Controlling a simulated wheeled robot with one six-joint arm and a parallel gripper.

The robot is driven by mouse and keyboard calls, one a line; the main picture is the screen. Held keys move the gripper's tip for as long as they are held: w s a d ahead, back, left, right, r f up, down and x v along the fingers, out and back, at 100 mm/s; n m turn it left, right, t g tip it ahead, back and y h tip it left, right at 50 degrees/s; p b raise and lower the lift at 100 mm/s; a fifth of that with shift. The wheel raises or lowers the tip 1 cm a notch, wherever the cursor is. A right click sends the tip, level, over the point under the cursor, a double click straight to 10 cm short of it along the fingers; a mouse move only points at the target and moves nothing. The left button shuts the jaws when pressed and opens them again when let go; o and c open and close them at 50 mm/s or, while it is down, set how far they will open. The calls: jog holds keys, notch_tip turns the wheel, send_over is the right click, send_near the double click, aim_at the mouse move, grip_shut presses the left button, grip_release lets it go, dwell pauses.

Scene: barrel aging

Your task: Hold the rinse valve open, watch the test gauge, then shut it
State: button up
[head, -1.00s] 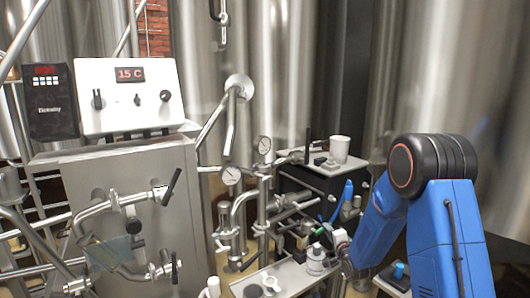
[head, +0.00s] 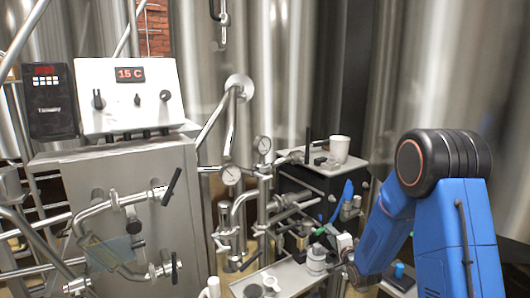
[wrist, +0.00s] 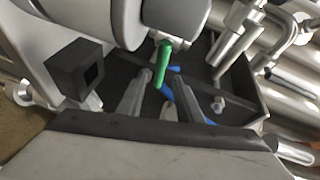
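A green handle (wrist: 163,62), which may be the rinse valve's lever, shows in the wrist view just beyond and between two grey fingers. It also shows as a small green spot (head: 320,231) in the head view. My gripper (wrist: 167,105) has its fingers spread apart, with no clear contact on the handle. In the head view my gripper is small and partly hidden among the fittings at the lower middle. Two round white dial gauges, a lower one (head: 231,175) and an upper one (head: 264,144), stand on the pipework; their needles are too small to read.
A grey cabinet (head: 150,225) with a control box (head: 128,97) reading 15 C stands at left. A white cup (head: 339,148) stands on a shelf above a black unit. Blue tubing (head: 347,190) hangs beside it. Steel pipes crowd the handle's surroundings.

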jog(key=shift+v, duration=1.75)
jog(key=s+d+r+n+g+h, duration=0.25)
jog(key=s+r, duration=0.35)
jog(key=s, duration=0.3)
jog(key=s+d+r+n+g+h, duration=0.1)
jog(key=s+d+r+n+g, duration=0.25)
jog(key=s+r, duration=0.4)
jog(key=s+n+g, duration=0.5)
jog(key=s+n, duration=0.2)
jog(key=s, duration=2.6)
jog(key=shift+s+a+r, duration=0.2)
jog(key=shift+r, duration=0.25)
